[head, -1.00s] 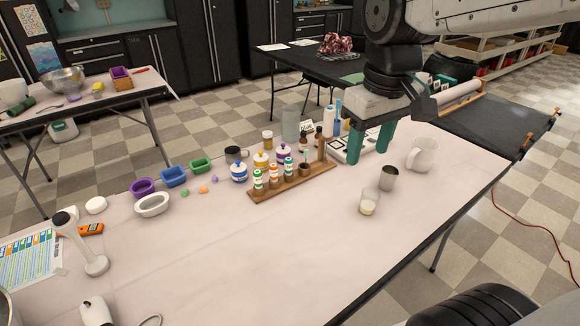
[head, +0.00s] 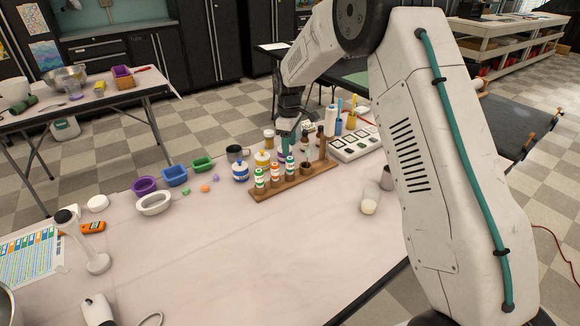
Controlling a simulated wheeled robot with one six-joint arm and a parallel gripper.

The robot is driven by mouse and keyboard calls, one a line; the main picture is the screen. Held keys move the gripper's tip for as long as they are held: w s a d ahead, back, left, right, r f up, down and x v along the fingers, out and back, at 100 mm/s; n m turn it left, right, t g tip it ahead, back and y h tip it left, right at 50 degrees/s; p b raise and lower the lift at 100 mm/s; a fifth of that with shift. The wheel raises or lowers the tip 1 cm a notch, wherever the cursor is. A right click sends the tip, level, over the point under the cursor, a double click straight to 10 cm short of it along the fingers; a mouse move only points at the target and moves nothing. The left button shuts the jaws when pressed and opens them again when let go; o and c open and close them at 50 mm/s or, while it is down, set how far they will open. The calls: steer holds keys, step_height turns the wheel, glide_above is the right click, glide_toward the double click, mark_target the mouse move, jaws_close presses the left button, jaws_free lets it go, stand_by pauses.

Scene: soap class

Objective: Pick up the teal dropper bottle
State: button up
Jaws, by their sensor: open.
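A wooden rack (head: 262,193) on the table holds a row of small white dropper bottles with coloured labels and tips. The teal dropper bottle (head: 290,167) seems to be the third in the row, beside the orange-labelled bottle (head: 274,175); a green-labelled bottle (head: 259,181) stands at the left end. My gripper (head: 288,145) points down just above or behind the teal bottle, its teal fingers open. The fingers are small and partly overlap the bottle tops, so I cannot tell whether they touch or surround the bottle.
Paint jars stand close behind the rack, including a blue-and-white jar (head: 240,172) and a yellow one (head: 262,159).

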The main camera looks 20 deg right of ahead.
mark_target(290, 158)
steer(key=f, duration=0.3)
steer(key=shift+w, duration=0.2)
step_height(290, 158, down, 6)
steer(key=shift+s+d+r, duration=0.15)
steer(key=shift+r, duration=0.05)
steer(key=c, duration=0.6)
